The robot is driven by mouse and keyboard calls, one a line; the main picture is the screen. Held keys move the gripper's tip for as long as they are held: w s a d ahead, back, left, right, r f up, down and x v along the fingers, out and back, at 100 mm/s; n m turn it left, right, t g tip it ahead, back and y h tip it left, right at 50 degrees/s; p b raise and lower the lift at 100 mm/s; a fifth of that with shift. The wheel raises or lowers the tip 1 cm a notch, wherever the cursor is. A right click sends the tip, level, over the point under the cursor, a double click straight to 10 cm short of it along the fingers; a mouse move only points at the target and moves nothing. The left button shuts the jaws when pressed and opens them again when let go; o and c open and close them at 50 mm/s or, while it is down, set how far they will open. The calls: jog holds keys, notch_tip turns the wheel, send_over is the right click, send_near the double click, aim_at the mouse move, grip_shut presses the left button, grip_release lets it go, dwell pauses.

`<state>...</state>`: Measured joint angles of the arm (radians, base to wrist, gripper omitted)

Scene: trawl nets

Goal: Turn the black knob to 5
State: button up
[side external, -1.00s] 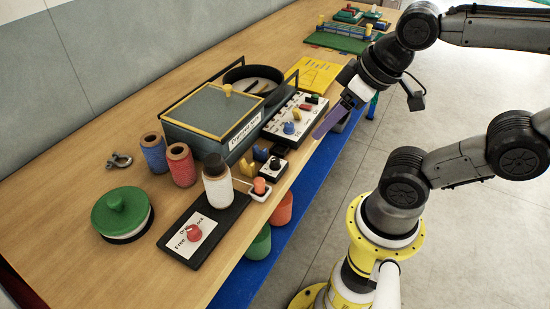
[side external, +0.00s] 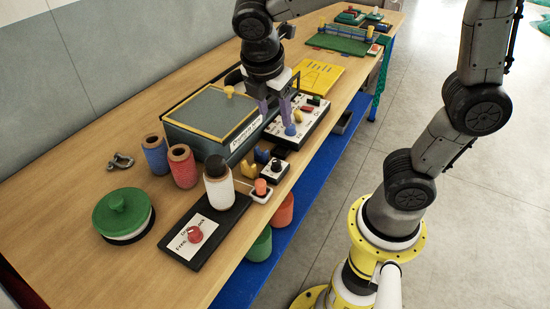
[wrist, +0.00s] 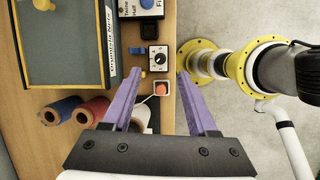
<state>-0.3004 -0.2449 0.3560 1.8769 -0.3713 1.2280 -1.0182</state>
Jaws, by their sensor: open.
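The black knob (side external: 277,165) sits on the white face of a small dark box near the table's front edge. In the wrist view the knob (wrist: 157,58) shows just beyond and between my fingertips; the dial marks are too small to read. My gripper (side external: 274,108) points down with its two purple fingers apart and empty. In the side view it hangs over the area by the switch panel, behind the knob. In the wrist view my gripper (wrist: 160,72) does not touch the knob.
A small box with an orange button (side external: 261,187) stands close to the knob box. The switch panel (side external: 302,122) and grey-green lidded box (side external: 213,118) are behind it. A dark-capped white bottle (side external: 218,188) and red and blue spools (side external: 182,168) stand nearby.

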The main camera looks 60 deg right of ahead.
notch_tip(320, 180, down, 3)
jog(key=w+a+n, duration=0.1)
jog(key=a, duration=0.1)
send_near(276, 162)
jog(key=shift+g, duration=0.3)
jog(key=x, duration=0.8)
jog(key=shift+w+d+f, duration=0.1)
jog(key=shift+w+f, duration=0.1)
jog(key=shift+w, duration=0.05)
grip_shut()
